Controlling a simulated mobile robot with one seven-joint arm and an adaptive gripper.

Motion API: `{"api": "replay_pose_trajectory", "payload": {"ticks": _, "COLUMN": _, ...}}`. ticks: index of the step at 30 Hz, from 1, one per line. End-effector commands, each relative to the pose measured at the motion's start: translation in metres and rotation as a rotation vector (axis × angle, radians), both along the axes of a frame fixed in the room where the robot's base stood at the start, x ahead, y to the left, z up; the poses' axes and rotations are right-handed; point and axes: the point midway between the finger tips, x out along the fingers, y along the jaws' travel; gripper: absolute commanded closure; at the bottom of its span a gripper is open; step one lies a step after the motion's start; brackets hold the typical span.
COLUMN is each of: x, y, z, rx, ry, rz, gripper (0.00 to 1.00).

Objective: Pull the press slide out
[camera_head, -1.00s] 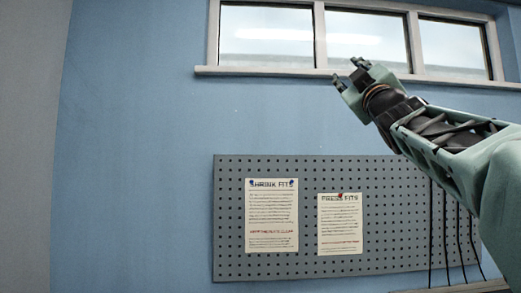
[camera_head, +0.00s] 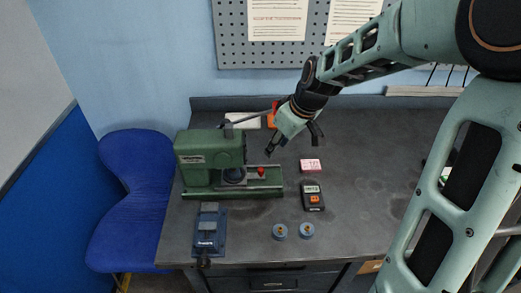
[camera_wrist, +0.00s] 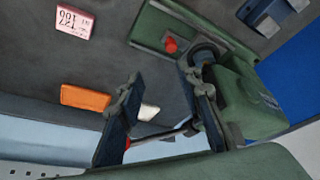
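The green press (camera_head: 208,160) stands at the left of the bench, its low base and slide running right. The slide (camera_head: 250,174) carries a red knob (camera_head: 261,171). In the wrist view the press (camera_wrist: 245,95) is at the right and the red knob (camera_wrist: 170,45) is near the top centre. My gripper (camera_head: 294,146) is above and beyond the slide's right end, apart from the knob. In the wrist view its two fingers (camera_wrist: 160,75) are spread with nothing held between them. How far the slide is out is hard to tell.
The press's lever (camera_head: 252,116) reaches right behind my gripper. A pink block (camera_head: 310,166), a dark meter (camera_head: 313,196) and two blue round pieces (camera_head: 293,231) lie right of the press. A blue vise (camera_head: 209,232) stands in front.

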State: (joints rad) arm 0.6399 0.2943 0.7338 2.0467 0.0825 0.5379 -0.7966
Motion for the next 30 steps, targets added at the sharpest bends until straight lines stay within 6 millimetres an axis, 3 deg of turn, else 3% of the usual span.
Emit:
{"api": "replay_pose_trajectory", "payload": {"ticks": 5, "x": -0.016, "y": 0.011, "z": -0.011, "rx": 0.020, "ry": 0.046, "rz": 0.028, "gripper": 0.67}}
{"api": "replay_pose_trajectory", "payload": {"ticks": 21, "x": 0.008, "y": 0.035, "z": -0.089, "rx": 0.019, "ry": 0.043, "rz": 0.029, "gripper": 0.67}}
{"api": "replay_pose_trajectory", "payload": {"ticks": 30, "x": 0.014, "y": 0.039, "z": -0.106, "rx": 0.017, "ry": 0.040, "rz": 0.027, "gripper": 0.67}}
